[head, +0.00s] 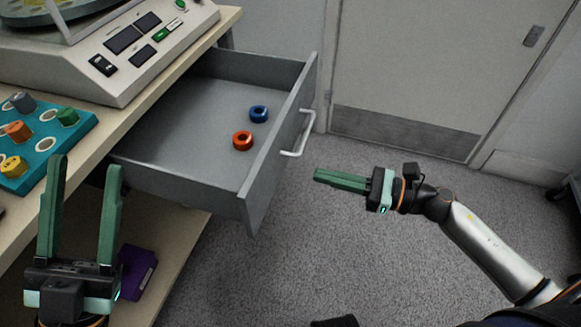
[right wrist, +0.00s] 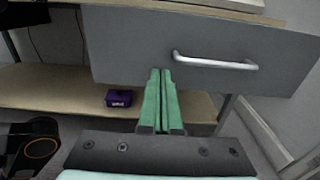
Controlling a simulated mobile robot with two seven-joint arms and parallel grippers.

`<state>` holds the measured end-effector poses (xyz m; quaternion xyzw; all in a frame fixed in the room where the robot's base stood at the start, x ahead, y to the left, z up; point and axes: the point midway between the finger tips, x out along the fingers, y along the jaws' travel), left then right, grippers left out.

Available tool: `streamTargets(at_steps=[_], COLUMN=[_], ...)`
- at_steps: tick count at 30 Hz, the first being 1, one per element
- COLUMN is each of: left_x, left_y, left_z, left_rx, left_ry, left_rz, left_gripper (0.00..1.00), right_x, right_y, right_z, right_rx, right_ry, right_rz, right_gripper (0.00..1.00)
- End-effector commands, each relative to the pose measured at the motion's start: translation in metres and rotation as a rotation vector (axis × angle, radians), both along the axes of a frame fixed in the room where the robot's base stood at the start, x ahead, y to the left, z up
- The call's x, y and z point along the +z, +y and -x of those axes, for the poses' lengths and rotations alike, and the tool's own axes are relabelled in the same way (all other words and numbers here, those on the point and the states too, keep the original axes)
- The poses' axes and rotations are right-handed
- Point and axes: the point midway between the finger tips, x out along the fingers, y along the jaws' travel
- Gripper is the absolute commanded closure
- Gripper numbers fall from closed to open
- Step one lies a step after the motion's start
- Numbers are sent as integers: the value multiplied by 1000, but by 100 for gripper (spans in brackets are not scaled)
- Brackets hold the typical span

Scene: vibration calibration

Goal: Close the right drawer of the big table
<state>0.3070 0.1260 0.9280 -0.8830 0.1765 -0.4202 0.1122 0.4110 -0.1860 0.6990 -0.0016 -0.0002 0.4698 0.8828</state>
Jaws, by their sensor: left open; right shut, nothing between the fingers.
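The grey drawer (head: 190,182) of the big table (head: 226,22) stands pulled out, with a blue ring (head: 259,114) and an orange ring (head: 242,141) lying inside. Its front panel carries a white bar handle (head: 303,134). The drawer front (right wrist: 130,45) and handle (right wrist: 215,62) also show in the right wrist view. My right gripper (head: 316,175) is shut and empty, in front of the drawer front and apart from the handle in the head view. My left gripper (head: 90,162) is open and empty, at the lower left near the table edge.
A machine with a control panel (head: 130,45) and a teal tray with coloured knobs (head: 80,128) stand on the tabletop. A purple box (head: 136,272) lies on the lower shelf (head: 180,240). A door (head: 425,60) stands behind. The carpet (head: 330,250) in front is clear.

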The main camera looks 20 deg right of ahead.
Motion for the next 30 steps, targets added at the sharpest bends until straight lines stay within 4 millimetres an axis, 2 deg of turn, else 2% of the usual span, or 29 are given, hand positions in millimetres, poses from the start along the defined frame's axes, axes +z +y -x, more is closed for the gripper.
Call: streamTargets(at_steps=[6,12,18,30], left_x=[-1,0,0,0], left_y=[0,0,0,0], left_z=[0,0,0,0], left_rx=[0,0,0,0], left_ry=[1,2,2,2], left_rz=[0,0,0,-1], left_gripper=[50,50,50,50], right_x=[2,1,0,0], right_y=[35,55,63,65], right_z=[-24,-38,-43,-44], right_rx=[0,-1,-1,-1], right_ry=[-3,1,1,1], right_rz=[-3,-3,-2,-3], right_gripper=[100,100,100,100])
